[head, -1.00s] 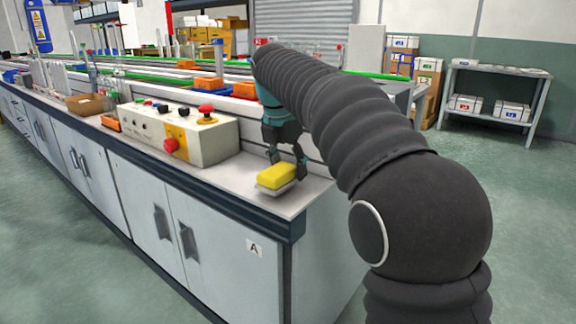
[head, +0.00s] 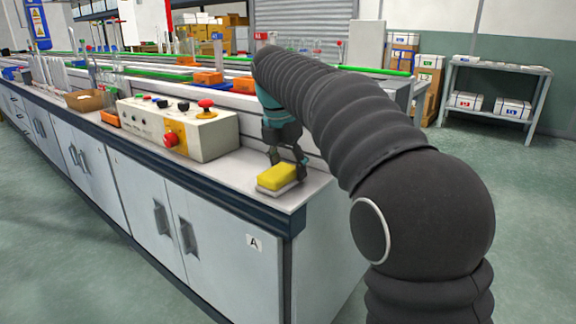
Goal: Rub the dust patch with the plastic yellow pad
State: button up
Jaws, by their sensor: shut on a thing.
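The yellow pad (head: 277,177) is a small block with a pale grey underside, low over the right end of the workbench top (head: 232,178). My gripper (head: 286,166) is shut on the yellow pad from above and behind. The pad looks level and very close to the surface; I cannot tell for certain whether it touches. I see no dust patch; it may be hidden under the pad or too faint to make out.
A control box (head: 180,128) with red and black buttons stands on the bench left of the pad. The bench front edge (head: 245,203) runs just in front of the pad. Bare bench top lies between box and pad.

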jog(key=shift+w+d+r+p, duration=0.2)
jog(key=shift+w+d+p, duration=0.4)
jog(key=shift+p, duration=0.3)
jog(key=shift+w+d+p, duration=0.55)
jog(key=shift+w+p, duration=0.3)
jog(key=shift+p, duration=0.05)
